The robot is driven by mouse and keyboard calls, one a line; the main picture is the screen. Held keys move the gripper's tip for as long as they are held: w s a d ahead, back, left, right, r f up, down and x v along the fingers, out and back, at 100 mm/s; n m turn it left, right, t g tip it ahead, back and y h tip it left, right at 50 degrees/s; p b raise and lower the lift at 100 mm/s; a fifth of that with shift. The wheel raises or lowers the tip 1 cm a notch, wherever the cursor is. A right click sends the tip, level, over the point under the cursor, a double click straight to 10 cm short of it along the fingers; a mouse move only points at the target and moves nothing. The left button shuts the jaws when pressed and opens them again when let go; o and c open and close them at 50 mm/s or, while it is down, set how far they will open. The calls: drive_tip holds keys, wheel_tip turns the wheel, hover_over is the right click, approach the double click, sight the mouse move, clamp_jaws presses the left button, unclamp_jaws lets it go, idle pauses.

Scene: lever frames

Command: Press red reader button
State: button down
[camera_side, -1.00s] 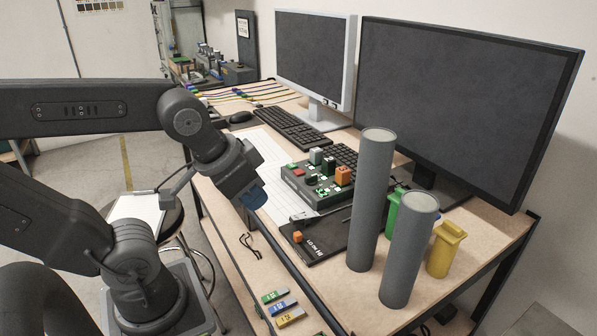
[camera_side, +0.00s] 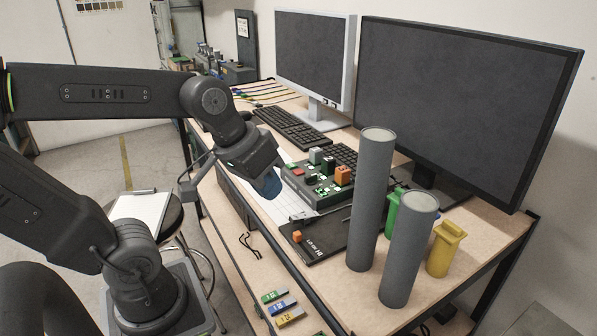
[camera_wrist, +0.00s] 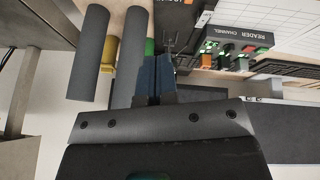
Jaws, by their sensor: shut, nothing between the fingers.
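The reader box (camera_side: 308,196) is a dark panel on the desk with several coloured buttons and blocks on top. A small red button (camera_side: 298,172) sits near its left edge. My gripper (camera_side: 270,186) has blue fingers and is shut and empty. It is just left of the box in the side view, apart from the button. The fingers also show in the wrist view (camera_wrist: 155,78).
Two tall grey cylinders (camera_side: 372,205) stand right of the box, near green and yellow (camera_side: 443,250) containers. A black mat (camera_side: 318,240) with a small orange cube lies in front. Keyboards and two monitors (camera_side: 455,105) stand behind.

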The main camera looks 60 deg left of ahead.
drive_tip(key=w+a+n+h, duration=0.2)
drive_tip(key=w+a+n, duration=0.2)
drive_tip(key=w+n, duration=0.4)
drive_tip(key=n+t+h, duration=0.1)
drive_tip(key=n+t, duration=0.2)
drive_tip(key=n, duration=0.9)
hover_over(298, 172)
wheel_tip(298, 172, down, 3)
drive_tip(key=shift+f, duration=0.1)
drive_tip(key=shift+f, duration=4.35)
drive_tip(key=shift+f, duration=0.1)
drive_tip(key=shift+f, duration=0.35)
